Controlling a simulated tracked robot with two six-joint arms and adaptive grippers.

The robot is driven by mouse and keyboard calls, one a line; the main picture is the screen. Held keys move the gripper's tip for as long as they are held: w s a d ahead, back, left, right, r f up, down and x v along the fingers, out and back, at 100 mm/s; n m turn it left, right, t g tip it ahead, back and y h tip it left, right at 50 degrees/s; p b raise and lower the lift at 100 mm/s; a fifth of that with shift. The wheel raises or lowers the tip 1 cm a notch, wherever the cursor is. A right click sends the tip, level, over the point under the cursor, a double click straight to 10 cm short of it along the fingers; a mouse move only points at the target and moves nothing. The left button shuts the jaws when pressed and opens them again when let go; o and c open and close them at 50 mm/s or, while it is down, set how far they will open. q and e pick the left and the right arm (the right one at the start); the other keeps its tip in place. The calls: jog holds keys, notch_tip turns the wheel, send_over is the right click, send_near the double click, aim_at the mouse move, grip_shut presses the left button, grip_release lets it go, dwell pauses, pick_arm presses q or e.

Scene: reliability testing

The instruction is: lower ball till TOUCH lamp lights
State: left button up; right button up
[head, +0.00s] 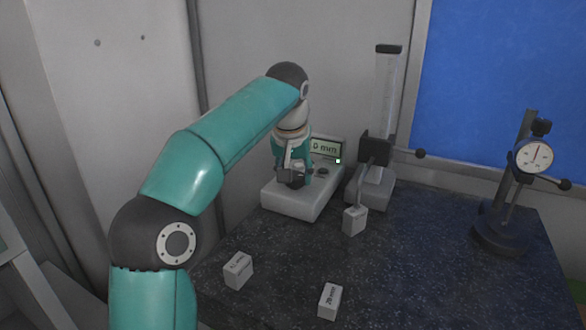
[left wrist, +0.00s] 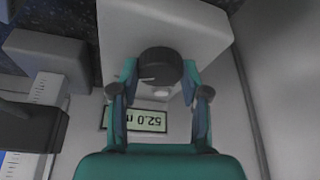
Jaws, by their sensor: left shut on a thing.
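My left gripper (head: 291,179) is shut on a dark round knob (left wrist: 160,67) on top of a white control box (head: 286,203). The knob sits between both fingers in the left wrist view. The box's display (head: 326,148) reads 52.0, upside down in the left wrist view. A small green light (head: 338,161) glows at the display's lower right corner; its label is unreadable. A height stand (head: 384,90) with a scaled column carries a black carriage (head: 375,150) beside the box. A pale block (head: 354,220) is below the carriage. I cannot make out a ball. My right gripper is out of view.
Two labelled blocks, one at the left (head: 238,270) and one marked 20 mm (head: 330,301), lie on the dark speckled table (head: 420,270). A dial gauge on a stand (head: 534,156) is at the right. The table between is clear.

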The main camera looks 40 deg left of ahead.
aim_at(295, 195)
pick_arm(q)
jog(key=shift+n+y, duration=0.3)
jog(key=shift+n, duration=0.4)
jog(key=o, duration=1.1)
jog(key=shift+o, duration=0.2)
jog(key=shift+r, duration=0.1)
jog(key=v, duration=0.7)
jog(key=shift+r, duration=0.1)
